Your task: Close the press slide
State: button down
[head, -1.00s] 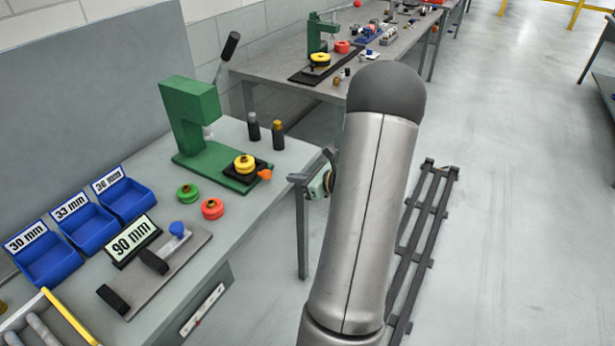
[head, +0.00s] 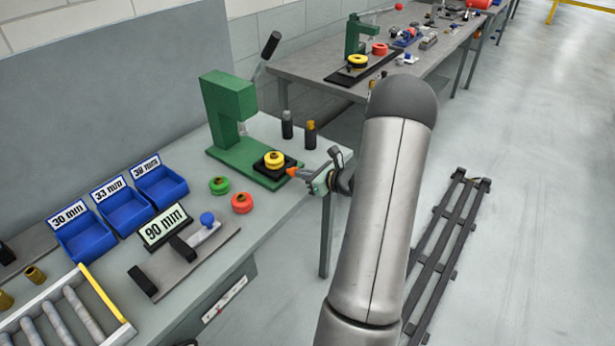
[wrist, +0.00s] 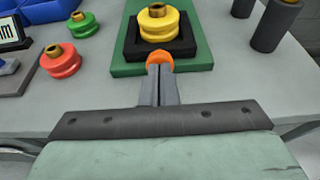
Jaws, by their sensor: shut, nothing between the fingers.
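The green press (head: 228,105) stands on the near bench. On its green base (head: 235,160) lies the black slide (head: 267,170), which carries a yellow wheel (head: 275,158) with a brass centre; the wheel is forward of the press head. An orange knob (head: 292,171) is at the slide's front end. My gripper (head: 300,174) is shut and empty, with its fingertips at the knob's front. In the wrist view the fingertips (wrist: 159,72) point straight at the orange knob (wrist: 159,58), at or nearly touching it. The slide (wrist: 140,45) and yellow wheel (wrist: 157,22) lie straight behind it.
A green wheel (head: 219,185) and a red wheel (head: 242,203) sit left of the slide. Two dark cylinders, one with an orange top (head: 310,133), stand behind it. Blue bins (head: 122,212) and a 90 mm sign (head: 165,226) are further left. The bench front edge is below my gripper.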

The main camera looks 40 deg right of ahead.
aim_at(269, 155)
jog(key=w+a+b, duration=0.1)
jog(key=w, duration=0.3)
jog(key=w+a+b, duration=0.1)
jog(key=w, duration=0.3)
jog(key=w+a+b, duration=0.1)
jog(key=w+b, duration=0.1)
jog(key=w, duration=0.2)
jog(key=shift+w+a+f, duration=0.1)
jog(key=shift+w+a, duration=0.05)
jog(key=shift+w, duration=0.15)
jog(key=shift+w+r, duration=0.2)
jog(key=shift+r, duration=0.1)
